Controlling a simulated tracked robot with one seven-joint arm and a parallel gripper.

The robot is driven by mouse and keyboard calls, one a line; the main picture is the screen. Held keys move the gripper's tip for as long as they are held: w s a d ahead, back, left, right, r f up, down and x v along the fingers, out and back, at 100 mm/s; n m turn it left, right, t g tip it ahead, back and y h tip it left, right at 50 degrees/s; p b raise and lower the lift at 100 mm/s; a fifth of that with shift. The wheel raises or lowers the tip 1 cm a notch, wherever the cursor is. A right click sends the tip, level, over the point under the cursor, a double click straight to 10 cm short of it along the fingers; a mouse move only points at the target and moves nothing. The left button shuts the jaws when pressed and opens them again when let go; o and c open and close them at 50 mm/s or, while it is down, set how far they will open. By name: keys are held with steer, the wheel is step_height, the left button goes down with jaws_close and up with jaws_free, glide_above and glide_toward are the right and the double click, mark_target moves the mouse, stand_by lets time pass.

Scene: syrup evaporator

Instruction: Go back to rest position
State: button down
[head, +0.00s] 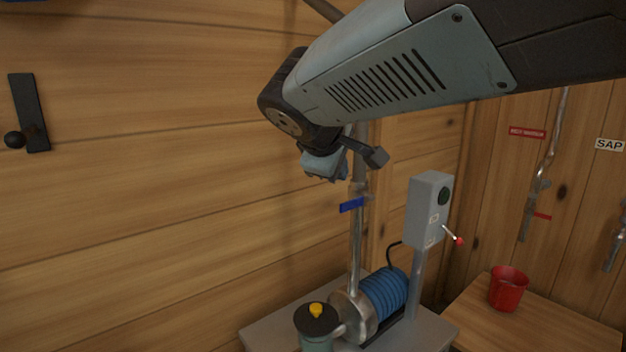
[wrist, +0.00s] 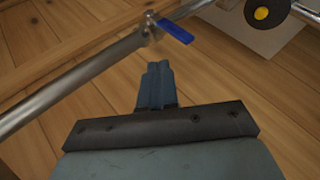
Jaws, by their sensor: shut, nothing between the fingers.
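My gripper (head: 325,163) hangs at the end of my raised grey arm in the head view, in front of the upright metal pipe and a little above its blue valve handle (head: 351,205). In the wrist view my gripper's fingers (wrist: 157,70) are together with nothing between them. The blue handle also shows in the wrist view (wrist: 175,31), beyond the fingertips and apart from them. The pipe (wrist: 75,88) runs diagonally there, left of the fingers. My arm hides part of the pipe in the head view.
Below stand a blue motor (head: 385,291) with a metal pump housing and a dark-topped canister (head: 316,320) with a yellow knob. A grey switch box (head: 428,210) has a red-tipped lever. A red bucket (head: 508,289) sits on a wooden surface at right. Plank walls stand behind.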

steer(key=a+f+v, duration=0.1)
steer(key=v, duration=0.4)
steer(key=s+d+f+m+g+y, duration=0.1)
steer(key=s+d+f+m, duration=0.3)
steer(key=d, duration=0.4)
steer(key=s+d+f+m+g+y, duration=0.2)
steer(key=s+d+f+m+y, duration=0.1)
steer(key=s+d+f+m, duration=0.2)
steer(key=d+f+m, duration=0.2)
steer(key=d, duration=0.1)
steer(key=shift+d+f, duration=0.2)
steer(key=shift+d, duration=0.15)
steer(key=c, duration=1.8)
jaws_free()
steer(key=shift+s, duration=0.15)
